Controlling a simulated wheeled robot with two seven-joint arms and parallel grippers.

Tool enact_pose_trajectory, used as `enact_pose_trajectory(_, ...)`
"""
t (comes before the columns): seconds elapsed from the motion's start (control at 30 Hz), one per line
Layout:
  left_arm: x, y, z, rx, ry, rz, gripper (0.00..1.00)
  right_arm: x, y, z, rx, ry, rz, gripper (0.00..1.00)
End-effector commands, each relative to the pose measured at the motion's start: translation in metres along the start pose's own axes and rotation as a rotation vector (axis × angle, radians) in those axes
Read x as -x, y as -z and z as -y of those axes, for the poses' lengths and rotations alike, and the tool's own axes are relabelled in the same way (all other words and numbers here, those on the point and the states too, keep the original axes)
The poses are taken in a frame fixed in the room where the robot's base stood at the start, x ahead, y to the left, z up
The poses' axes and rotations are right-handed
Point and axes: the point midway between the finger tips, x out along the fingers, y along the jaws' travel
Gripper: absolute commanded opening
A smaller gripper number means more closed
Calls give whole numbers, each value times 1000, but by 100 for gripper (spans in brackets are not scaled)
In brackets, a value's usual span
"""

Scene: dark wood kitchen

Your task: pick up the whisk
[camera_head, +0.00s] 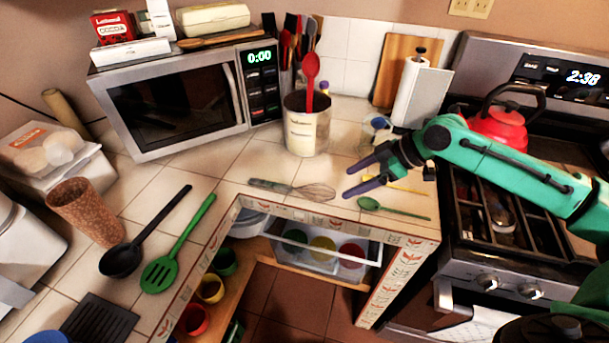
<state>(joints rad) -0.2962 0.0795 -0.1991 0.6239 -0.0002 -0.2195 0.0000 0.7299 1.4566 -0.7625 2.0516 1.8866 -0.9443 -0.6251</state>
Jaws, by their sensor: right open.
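The whisk (312,191) lies flat on the tiled counter near the corner's front edge. Its handle points left and its wire head points right. My right gripper (350,182), with dark purple fingers, comes in from the right above the counter. It is open and empty, with its fingertips pointing left, a short way right of the wire head. Whether they touch the counter cannot be told. My left gripper does not show as a gripper in this view.
A can (306,132) with a red spoon stands behind the whisk. A small green spoon (395,208) lies in front of my right gripper. A black ladle (124,258) and green slotted spatula (163,272) lie left. The microwave (178,98) is behind; the stove (480,262) stands right, with a red kettle (497,128).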

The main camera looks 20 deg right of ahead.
Motion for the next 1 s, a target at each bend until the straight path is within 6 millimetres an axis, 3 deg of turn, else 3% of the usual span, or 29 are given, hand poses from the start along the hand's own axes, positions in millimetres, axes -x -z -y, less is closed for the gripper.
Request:
enact_pose_trajectory(0.03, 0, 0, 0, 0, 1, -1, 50, 16, 2, -8, -17, -24, -21, 83)
enact_pose_trajectory(0.13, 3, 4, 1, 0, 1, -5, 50, 18, 5, -10, -35, -30, -44, 83)
enact_pose_trajectory(0.4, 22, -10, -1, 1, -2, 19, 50, -48, 12, -10, -33, -25, -46, 83)
enact_pose_trajectory(0.5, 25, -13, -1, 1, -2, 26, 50, -64, 11, -12, -34, -28, -44, 83)
enact_pose_trajectory(0.8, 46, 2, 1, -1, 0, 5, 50, -113, 17, -10, -35, -28, -43, 83)
enact_pose_trajectory(1.0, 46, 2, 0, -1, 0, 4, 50, -122, 14, -11, -35, -30, -43, 83)
